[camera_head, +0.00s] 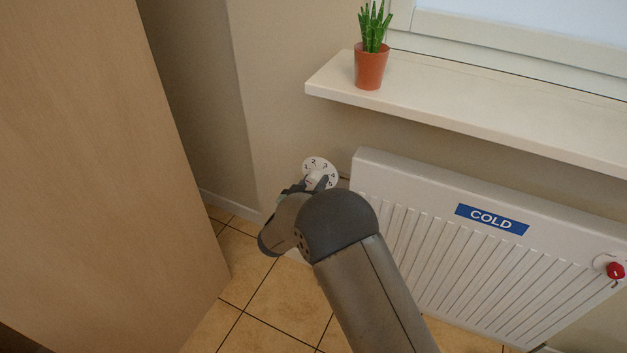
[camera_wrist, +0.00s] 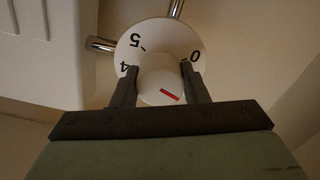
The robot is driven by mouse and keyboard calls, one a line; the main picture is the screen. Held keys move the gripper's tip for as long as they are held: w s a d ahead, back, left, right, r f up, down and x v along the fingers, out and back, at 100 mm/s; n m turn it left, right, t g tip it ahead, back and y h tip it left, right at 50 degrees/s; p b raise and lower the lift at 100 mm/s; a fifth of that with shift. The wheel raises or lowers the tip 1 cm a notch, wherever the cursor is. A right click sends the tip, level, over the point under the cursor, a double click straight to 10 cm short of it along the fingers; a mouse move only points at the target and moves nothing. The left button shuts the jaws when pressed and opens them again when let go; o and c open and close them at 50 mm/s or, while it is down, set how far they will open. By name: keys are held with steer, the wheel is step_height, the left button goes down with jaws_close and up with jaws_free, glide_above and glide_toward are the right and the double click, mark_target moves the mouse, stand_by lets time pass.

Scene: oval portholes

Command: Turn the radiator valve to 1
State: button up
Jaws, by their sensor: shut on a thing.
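The radiator valve has a white round dial plate (camera_head: 325,168) at the radiator's left end, with small numbers printed around its rim. In the wrist view the dial plate (camera_wrist: 160,40) shows 0, 5 and 4 upside down. The white knob (camera_wrist: 158,84) in front of it carries a short red mark (camera_wrist: 170,95) on its lower right face. Which number the mark points to cannot be told. My gripper (camera_wrist: 159,72) is shut on the knob, one finger on each side. In the head view my gripper (camera_head: 316,183) partly covers the knob and the dial's lower part.
The white radiator (camera_head: 440,215) bears a blue COLD sign (camera_head: 492,219) and a red knob (camera_head: 615,271) at its right end. A windowsill (camera_head: 470,110) with a potted plant (camera_head: 371,66) juts out above. A wooden panel (camera_head: 90,170) stands at left. Tiled floor (camera_head: 245,285) shows between.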

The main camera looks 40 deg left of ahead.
steer(key=shift+f+n, duration=0.1)
steer(key=shift+n, duration=0.4)
steer(key=o, duration=1)
steer(key=shift+c, duration=0.2)
steer(key=s+d+p, duration=0.1)
steer(key=s+d, duration=0.2)
steer(key=s, duration=1.4)
steer(key=shift+s, duration=0.15)
